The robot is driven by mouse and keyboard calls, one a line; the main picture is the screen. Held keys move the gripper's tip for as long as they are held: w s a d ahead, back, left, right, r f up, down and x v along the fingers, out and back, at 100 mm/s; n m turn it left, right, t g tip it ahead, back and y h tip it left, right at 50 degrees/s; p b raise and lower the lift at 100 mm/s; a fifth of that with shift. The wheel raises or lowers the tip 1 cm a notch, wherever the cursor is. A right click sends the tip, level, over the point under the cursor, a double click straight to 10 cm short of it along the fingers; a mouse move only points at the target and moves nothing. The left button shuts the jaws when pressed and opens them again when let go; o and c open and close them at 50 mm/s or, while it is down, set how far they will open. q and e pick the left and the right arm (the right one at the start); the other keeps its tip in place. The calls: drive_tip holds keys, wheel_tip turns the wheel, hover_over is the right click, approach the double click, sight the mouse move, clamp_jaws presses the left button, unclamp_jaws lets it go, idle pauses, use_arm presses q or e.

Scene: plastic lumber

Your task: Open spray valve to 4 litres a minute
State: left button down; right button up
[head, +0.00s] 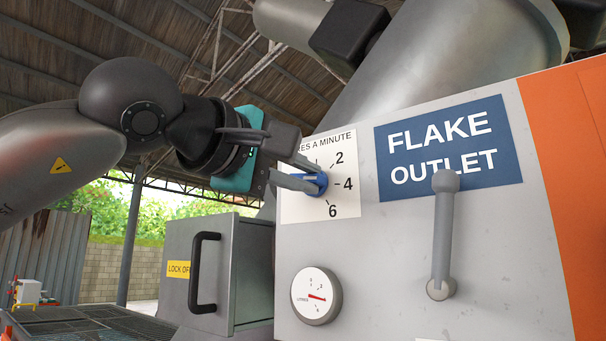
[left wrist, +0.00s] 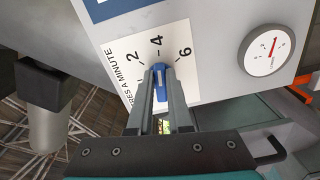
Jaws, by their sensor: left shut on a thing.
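The spray valve is a blue knob (head: 322,182) on a white dial plate (head: 291,207) marked 2, 4 and 6, with a heading ending in "RES A MINUTE". My left gripper (head: 308,180) is shut on the knob, one finger on each side. In the left wrist view, the fingers (left wrist: 160,95) flank the blue knob (left wrist: 160,84). A white line on the knob lies roughly along the direction of the 4. The fingers partly cover the plate. A round gauge (head: 316,296) below has a red needle pointing right; its small figures are hard to read. My right gripper is out of view.
A grey lever (head: 443,235) stands upright by the blue "FLAKE OUTLET" sign (head: 410,165), right of the dial. A grey box (head: 252,262) with a black handle (head: 197,272) and yellow "LOCK OFF" label sits below my left arm. The panel between gauge and lever is clear.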

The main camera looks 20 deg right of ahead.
use_arm(q)
drive_tip(key=c, duration=0.8)
unclamp_jaws()
drive_tip(key=shift+c, duration=0.2)
drive_tip(key=shift+s, duration=0.1)
drive_tip(key=b+v, duration=0.4)
drive_tip(key=v, duration=1.1)
drive_tip(key=shift+s, duration=0.1)
